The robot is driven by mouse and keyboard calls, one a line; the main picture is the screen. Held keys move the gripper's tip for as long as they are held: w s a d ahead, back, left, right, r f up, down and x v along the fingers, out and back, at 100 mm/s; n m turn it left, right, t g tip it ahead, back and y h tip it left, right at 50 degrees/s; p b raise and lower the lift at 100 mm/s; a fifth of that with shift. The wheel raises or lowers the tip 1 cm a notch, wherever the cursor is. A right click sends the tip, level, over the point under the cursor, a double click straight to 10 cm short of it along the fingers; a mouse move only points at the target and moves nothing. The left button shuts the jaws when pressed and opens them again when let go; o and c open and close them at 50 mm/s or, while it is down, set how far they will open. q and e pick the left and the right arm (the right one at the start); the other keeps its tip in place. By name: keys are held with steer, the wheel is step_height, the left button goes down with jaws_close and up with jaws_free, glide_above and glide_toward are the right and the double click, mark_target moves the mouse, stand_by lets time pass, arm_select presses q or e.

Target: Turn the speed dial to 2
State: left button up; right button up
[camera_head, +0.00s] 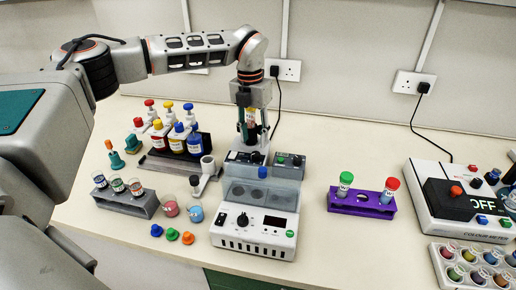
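The speed dial appears to be the black knob (243,219) on the front panel of a white bench device (255,238). A small dark display (274,222) and a green button (290,233) sit to its right. My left gripper (249,146) points straight down over the back of the device, behind and above the dial and apart from it. Something teal shows between its fingers; I cannot tell whether it is held or part of the gripper. The number the dial points at is too small to read. I do not see my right gripper.
A grey translucent lid (262,195) stands behind the panel. Pump bottles (194,143) stand to the left, with a grey rack (137,205) of cups. A purple rack (363,209) with two capped tubes and a colour meter (437,171) are to the right.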

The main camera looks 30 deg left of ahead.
mark_target(255, 153)
arm_select(q)
steer(key=shift+d+f+p, duration=0.15)
steer(key=shift+f+p, duration=0.15)
steer(key=shift+f, duration=2.45)
jaws_close()
